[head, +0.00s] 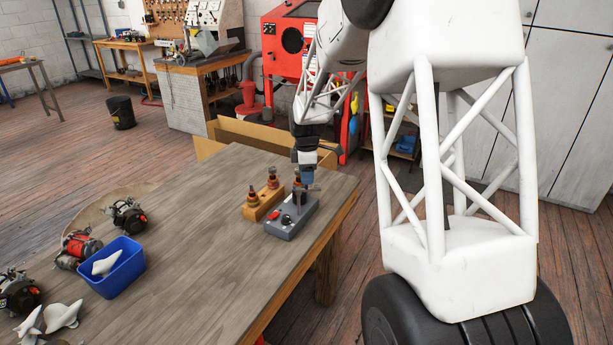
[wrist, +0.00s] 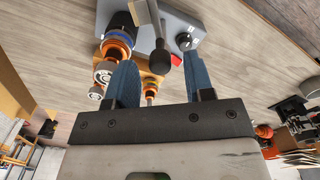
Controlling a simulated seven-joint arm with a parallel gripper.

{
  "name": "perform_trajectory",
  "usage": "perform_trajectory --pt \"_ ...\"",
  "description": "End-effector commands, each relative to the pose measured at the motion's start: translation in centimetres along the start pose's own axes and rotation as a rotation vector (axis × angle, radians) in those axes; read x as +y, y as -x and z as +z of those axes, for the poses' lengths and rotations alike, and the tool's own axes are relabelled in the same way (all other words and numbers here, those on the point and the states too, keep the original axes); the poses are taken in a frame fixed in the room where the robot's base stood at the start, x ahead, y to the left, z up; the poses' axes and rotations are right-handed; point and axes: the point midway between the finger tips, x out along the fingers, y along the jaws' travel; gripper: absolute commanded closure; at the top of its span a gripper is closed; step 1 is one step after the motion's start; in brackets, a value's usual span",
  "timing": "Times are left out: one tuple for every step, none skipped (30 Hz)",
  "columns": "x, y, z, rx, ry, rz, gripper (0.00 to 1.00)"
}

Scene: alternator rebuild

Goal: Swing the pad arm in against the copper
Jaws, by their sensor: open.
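The grey machine (head: 291,220) stands near the bench's right edge, with a red button and a dark knob. It also shows at the top of the wrist view (wrist: 206,14). A rotor with copper-coloured rings (wrist: 118,47) sits at its left there. What looks like the pad arm, a thin grey bar with a black grip (wrist: 160,58), reaches down beside the rotor; whether its pad touches the copper is not clear. My gripper (head: 305,184) is above the machine, pointing down. In the wrist view its blue fingers (wrist: 160,58) are apart, with the black grip appearing between them.
A wooden block (head: 263,206) holding copper-ringed rotors stands just left of the machine. A blue bin (head: 112,268) with a pale part inside, and several alternators (head: 128,215), are farther left on the bench. The bench (head: 205,240) is clear between them.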

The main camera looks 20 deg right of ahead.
Motion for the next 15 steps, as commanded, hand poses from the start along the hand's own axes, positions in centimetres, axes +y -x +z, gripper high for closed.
perform_trajectory --pt "-0.02 -0.37 0.00 0.000 0.000 -0.001 0.52" --pt "-0.03 -0.52 0.00 0.000 0.000 -0.002 0.52" --pt "-0.04 -0.66 0.00 0.000 0.000 -0.002 0.52" --pt "-0.03 -0.74 0.00 0.000 0.000 -0.002 0.52" --pt "-0.03 -0.80 0.00 0.000 0.000 -0.001 0.52" --pt "-0.03 -0.84 0.00 0.000 0.000 -0.001 0.52" --pt "-0.03 -0.85 0.00 0.000 0.000 -0.001 0.52" --pt "-0.03 -0.86 0.00 0.000 0.000 -0.001 0.52" --pt "-0.03 -0.85 0.00 0.000 0.000 -0.001 0.52" --pt "-0.03 -0.85 0.00 0.000 0.000 -0.001 0.52" --pt "-0.02 -0.84 0.00 0.000 0.000 -0.001 0.52" --pt "-0.02 -0.84 0.00 0.000 0.000 -0.001 0.52" --pt "-0.02 -0.83 0.00 0.000 0.000 -0.001 0.52" --pt "-0.02 -0.83 0.00 0.000 0.000 -0.001 0.55" --pt "-0.02 -0.83 0.00 0.000 0.000 -0.001 0.61"
